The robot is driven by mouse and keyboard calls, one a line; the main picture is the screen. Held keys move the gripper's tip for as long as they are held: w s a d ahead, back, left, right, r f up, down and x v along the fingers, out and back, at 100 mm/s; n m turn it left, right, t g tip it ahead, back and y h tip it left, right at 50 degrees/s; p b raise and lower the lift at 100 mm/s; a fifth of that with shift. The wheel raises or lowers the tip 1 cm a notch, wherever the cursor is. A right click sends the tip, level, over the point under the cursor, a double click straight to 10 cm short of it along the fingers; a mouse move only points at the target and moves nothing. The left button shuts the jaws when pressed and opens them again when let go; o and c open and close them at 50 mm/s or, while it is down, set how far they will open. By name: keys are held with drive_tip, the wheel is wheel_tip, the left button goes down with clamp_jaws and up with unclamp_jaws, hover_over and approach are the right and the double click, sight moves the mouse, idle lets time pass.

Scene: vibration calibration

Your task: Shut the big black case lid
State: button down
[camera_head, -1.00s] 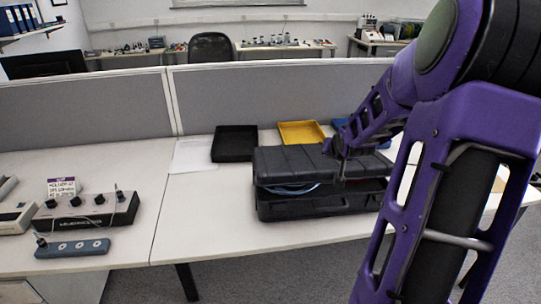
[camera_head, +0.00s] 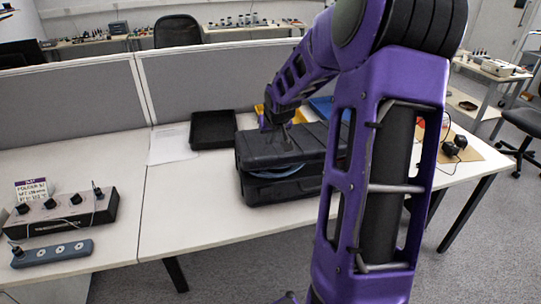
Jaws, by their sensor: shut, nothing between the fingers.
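The big black case (camera_head: 290,190) lies on the desk in the head view. Its lid (camera_head: 258,150) is lowered almost flat over the base, with a narrow gap at the front. A pale blue, curved item (camera_head: 278,173) shows in that gap. My gripper (camera_head: 272,127) is shut and empty, pointing down at the top of the lid, towards its left part. It looks to be touching the lid or just above it. My purple arm hides the right end of the case.
A black tray (camera_head: 213,130), a yellow tray (camera_head: 298,116) and a blue tray (camera_head: 325,107) lie behind the case. A control box with knobs (camera_head: 60,212) and a grey strip (camera_head: 52,253) are at the left.

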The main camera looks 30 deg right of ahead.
drive_tip(key=f, duration=0.4)
drive_tip(key=shift+s+a+b, duration=0.1)
drive_tip(key=shift+s+b, duration=0.25)
drive_tip(key=shift+b, duration=0.05)
drive_tip(key=f+b, duration=0.1)
drive_tip(key=f, duration=0.1)
drive_tip(key=s+f+b, duration=0.1)
drive_tip(key=f+b, duration=0.1)
drive_tip(key=s+f+b, duration=0.1)
drive_tip(key=f, duration=0.1)
drive_tip(key=shift+a+f, duration=0.15)
drive_tip(key=shift+a, duration=0.15)
drive_tip(key=shift+s, duration=0.1)
drive_tip(key=shift+f, duration=0.1)
wheel_tip(320, 180, up, 4)
drive_tip(key=p, duration=0.2)
drive_tip(key=shift+a+p, duration=0.1)
drive_tip(key=shift+p, duration=0.25)
drive_tip(key=p, duration=0.4)
approach(269, 166)
drive_tip(key=shift+s+a+r, duration=0.25)
drive_tip(key=shift+s+r, duration=0.45)
drive_tip(key=shift+s, duration=0.3)
drive_tip(key=shift+s+a+r, duration=0.2)
drive_tip(key=shift+s+r, duration=0.45)
drive_tip(key=shift+s, duration=0.35)
